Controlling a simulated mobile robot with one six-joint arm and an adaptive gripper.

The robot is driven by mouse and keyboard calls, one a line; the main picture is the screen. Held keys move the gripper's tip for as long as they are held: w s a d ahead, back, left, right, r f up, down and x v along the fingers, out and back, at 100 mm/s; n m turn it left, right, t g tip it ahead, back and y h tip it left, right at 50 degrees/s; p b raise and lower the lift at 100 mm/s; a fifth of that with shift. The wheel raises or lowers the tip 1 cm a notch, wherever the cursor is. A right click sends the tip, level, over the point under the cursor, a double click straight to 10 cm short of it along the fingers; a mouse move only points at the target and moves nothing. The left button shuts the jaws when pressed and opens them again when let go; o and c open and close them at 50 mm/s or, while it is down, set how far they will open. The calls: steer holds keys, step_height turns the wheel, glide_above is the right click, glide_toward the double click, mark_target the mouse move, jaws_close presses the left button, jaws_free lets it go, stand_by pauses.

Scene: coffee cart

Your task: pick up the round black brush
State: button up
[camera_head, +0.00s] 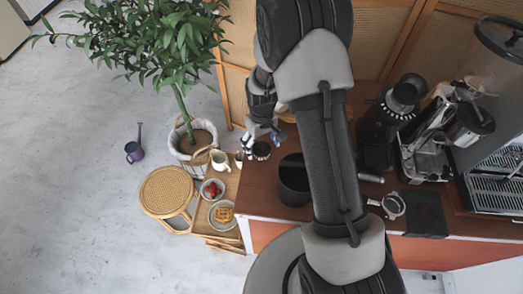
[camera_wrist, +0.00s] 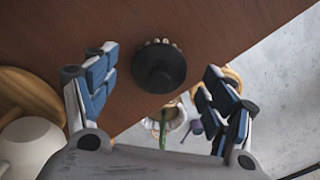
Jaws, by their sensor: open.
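The round black brush (camera_head: 261,151) stands near the left edge of the brown cart top. In the wrist view the brush (camera_wrist: 158,70) shows from above as a dark disc with a knob-like centre and a pale, toothed edge at the top. My gripper (camera_head: 264,135) is above and close to the brush in the head view. In the wrist view my gripper (camera_wrist: 160,64) is open, with one blue-padded finger on each side of the brush. Gaps show between the fingers and the brush. I cannot tell the exact height between them.
A black cylinder (camera_head: 294,181) stands right of the brush, partly behind my arm. A white round vessel (camera_wrist: 30,145) and wooden board (camera_wrist: 25,92) lie at left in the wrist view. A potted plant (camera_head: 180,35) and low table with a white jug (camera_head: 221,161) stand beyond the cart edge.

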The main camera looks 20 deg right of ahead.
mark_target(262, 145)
steer(key=shift+f, duration=0.4)
steer(key=c, duration=1.2)
steer(key=shift+o, duration=0.2)
steer(key=shift+r, duration=0.1)
step_height(262, 145, up, 20)
steer(key=p, duration=0.3)
